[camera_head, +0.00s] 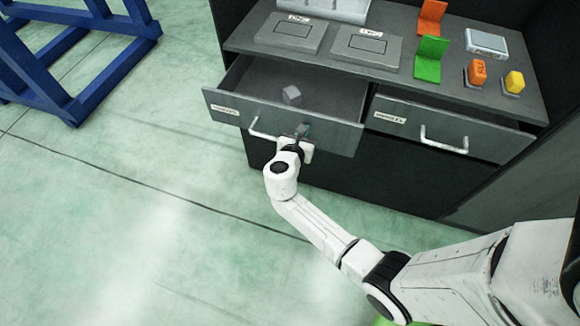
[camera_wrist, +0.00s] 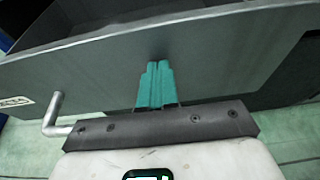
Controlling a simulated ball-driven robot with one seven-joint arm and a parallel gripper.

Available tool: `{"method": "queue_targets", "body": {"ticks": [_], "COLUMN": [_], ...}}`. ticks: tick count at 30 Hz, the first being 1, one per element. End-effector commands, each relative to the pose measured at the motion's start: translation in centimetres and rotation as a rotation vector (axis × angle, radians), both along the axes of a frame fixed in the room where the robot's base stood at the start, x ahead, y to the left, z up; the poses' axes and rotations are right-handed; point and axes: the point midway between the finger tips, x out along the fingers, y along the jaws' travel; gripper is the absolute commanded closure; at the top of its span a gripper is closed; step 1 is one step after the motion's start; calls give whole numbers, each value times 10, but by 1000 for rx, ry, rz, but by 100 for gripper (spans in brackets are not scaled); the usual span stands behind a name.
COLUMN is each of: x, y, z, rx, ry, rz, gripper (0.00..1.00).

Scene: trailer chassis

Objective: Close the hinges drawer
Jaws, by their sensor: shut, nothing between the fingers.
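The left drawer (camera_head: 222,107) in the head view is pulled open, with a small grey block (camera_head: 291,94) inside. Its front carries a small label, too small to read, and a silver bar handle (camera_head: 262,133). The right drawer (camera_head: 493,139) also stands open by a smaller amount; its label is unreadable too. My gripper (camera_head: 302,130) is shut and empty at the left drawer's front, to the right of its handle's left end. In the wrist view the teal fingers (camera_wrist: 158,67) are together, tips at or very near the drawer front (camera_wrist: 215,60). Whether they touch is unclear.
The grey worktop (camera_head: 325,55) above holds two flat plates, orange (camera_head: 430,17) and green (camera_head: 430,58) brackets, a silver box (camera_head: 486,42), and orange and yellow blocks (camera_head: 514,82). A blue frame (camera_head: 75,60) stands at the left. The floor in front is clear.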

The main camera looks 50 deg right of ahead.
Motion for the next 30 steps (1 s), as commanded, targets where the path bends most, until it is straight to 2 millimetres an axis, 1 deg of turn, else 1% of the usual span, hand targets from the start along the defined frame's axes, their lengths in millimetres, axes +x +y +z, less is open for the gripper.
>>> {"method": "queue_targets", "body": {"ticks": [1, 6, 12, 15, 18, 21, 25, 30], "x": [5, 20, 35, 41, 45, 48, 50, 51], "y": [-16, -59, -99, -113, -125, -132, -137, -140], "z": [-2, -3, -3, -2, -2, -1, 0, 1], "rx": [-1, 1, 0, 0, 0, -1, -1, 0], "ry": [-3, -4, -3, -2, -2, -1, -1, -3], "rz": [-7, -7, -4, -3, -3, -1, -1, 0], "gripper": [100, 100, 100, 100, 100, 100, 100, 100]}}
